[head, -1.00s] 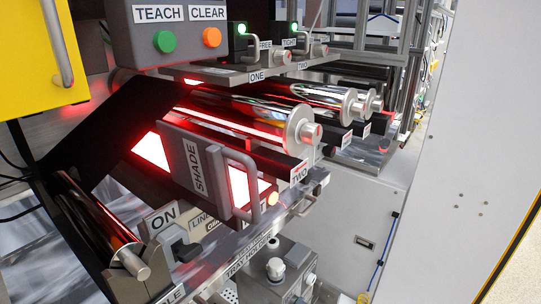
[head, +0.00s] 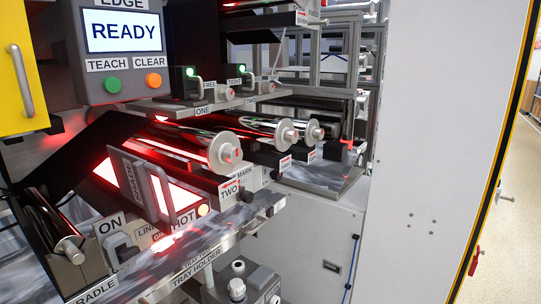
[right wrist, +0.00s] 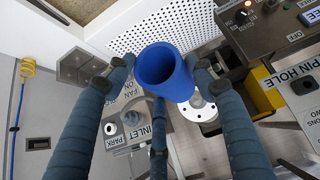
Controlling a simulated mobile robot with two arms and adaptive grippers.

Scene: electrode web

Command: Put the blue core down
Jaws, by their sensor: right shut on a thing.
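The blue core (right wrist: 162,70) is a hollow blue tube. In the right wrist view it sits between the fingertips of my right gripper (right wrist: 160,75), which is shut on it. Its open end faces the camera. The core is held above a unit with a white round flange (right wrist: 200,112) and labels reading PARK and INLET. What lies directly under the core is hidden by it. My left gripper shows in neither view, and the head view shows neither gripper nor the core.
The head view shows a machine with shiny rollers (head: 195,140), a grey SHADE panel (head: 135,185) and a READY screen (head: 122,31). A white wall panel (head: 440,130) stands at right. In the wrist view, a perforated plate (right wrist: 150,30) and a yellow bin (right wrist: 262,95) lie near the core.

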